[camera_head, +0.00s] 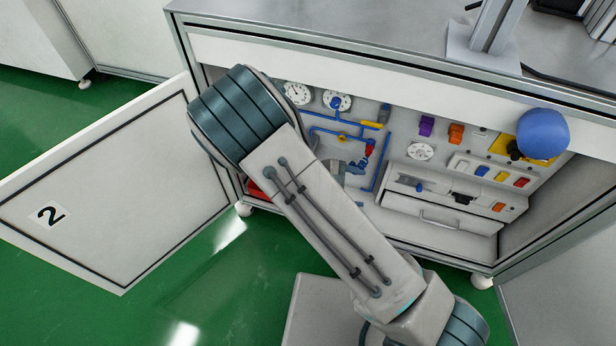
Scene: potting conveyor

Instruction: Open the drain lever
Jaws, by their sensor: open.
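Inside the open cabinet, blue pipes (324,132) run over a light panel. A small red handle (369,149) sits on the pipework, with a yellow handle (372,125) above it and a small yellow valve part (342,138) to the left. I cannot read any label that tells which is the drain lever. My gripper (358,166) is partly hidden behind my arm. Its visible end is just below and left of the red handle, open; I cannot tell whether it touches it.
The cabinet door (120,190), marked 2, stands open at left. Dials (297,93), colored switches (455,133), a blue ball-shaped knob (542,134) and a drawer (440,217) fill the panel. The cabinet's top edge overhangs it. Green floor (190,270) is clear at lower left.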

